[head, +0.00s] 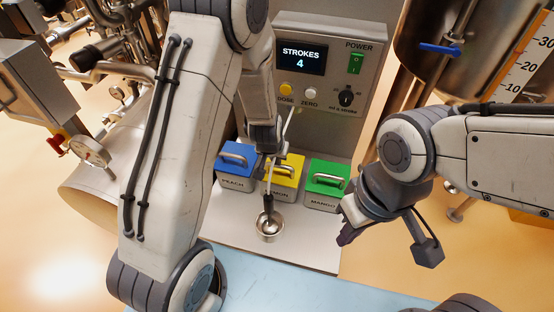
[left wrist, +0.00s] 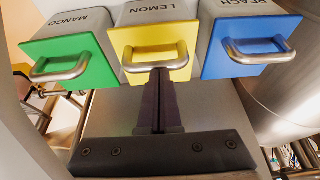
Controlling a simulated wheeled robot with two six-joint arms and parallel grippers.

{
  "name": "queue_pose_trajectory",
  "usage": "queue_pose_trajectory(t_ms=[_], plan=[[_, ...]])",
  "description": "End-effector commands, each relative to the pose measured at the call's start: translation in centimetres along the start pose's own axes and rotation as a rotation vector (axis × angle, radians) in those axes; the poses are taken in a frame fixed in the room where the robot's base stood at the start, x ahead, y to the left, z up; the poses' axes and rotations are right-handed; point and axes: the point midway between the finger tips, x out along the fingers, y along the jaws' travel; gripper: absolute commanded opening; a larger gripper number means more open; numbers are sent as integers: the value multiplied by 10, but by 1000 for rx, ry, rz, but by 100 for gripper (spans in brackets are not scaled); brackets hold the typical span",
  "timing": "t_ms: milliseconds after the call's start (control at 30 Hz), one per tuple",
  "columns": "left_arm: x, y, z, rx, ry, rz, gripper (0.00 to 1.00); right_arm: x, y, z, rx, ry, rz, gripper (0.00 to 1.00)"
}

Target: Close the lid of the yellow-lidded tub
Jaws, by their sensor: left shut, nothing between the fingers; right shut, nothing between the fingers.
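The yellow-lidded tub, labelled lemon (head: 285,172), stands in the middle of a row of three and is partly hidden by my left gripper (head: 269,160) in the head view. In the left wrist view its yellow lid (left wrist: 126,42) has a metal bar handle (left wrist: 181,63) and looks flat on the tub, level with the lids beside it. My left gripper (left wrist: 160,76) is shut and empty, its fingertips at the handle; I cannot tell whether they touch. My right gripper (head: 345,236) is shut and empty, right of and in front of the green-lidded tub.
The blue-lidded peach tub (head: 239,153) and green-lidded mango tub (head: 340,171) flank it closely. A metal cup (head: 277,236) stands in front, under a thin tube's dark tip. The hopper panel (head: 345,25) rises behind and reads strokes 4. The pale shelf between is mostly clear.

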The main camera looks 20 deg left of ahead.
Motion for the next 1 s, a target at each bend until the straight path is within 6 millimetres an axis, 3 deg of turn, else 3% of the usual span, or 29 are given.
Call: queue_pose_trajectory(t_ms=[267, 300, 367, 500, 633, 800, 1000], plan=[[-42, -2, -22, -4, 1, -1, 0, -46, -3, -3, -7, 0, 0, 0], [-46, -2, -16, -3, 4, -1, 0, -36, -3, -2, -7, 1, 0, 0], [-59, -2, -13, -3, 5, 0, 0, -34, -2, -2, -6, 0, 0, 0], [-93, -1, -8, -2, 3, 0, 0, -46, -3, -2, -7, 0, 0, 0], [-114, 0, -3, 0, 2, 1, 0, -54, -4, -3, -9, 0, 0, 0], [-127, -1, 1, 0, 0, 0, 0, -59, -4, -3, -10, 0, 0, 0], [-128, -1, 3, -1, -1, 0, 0, -59, -4, -3, -10, 0, 0, 0]])
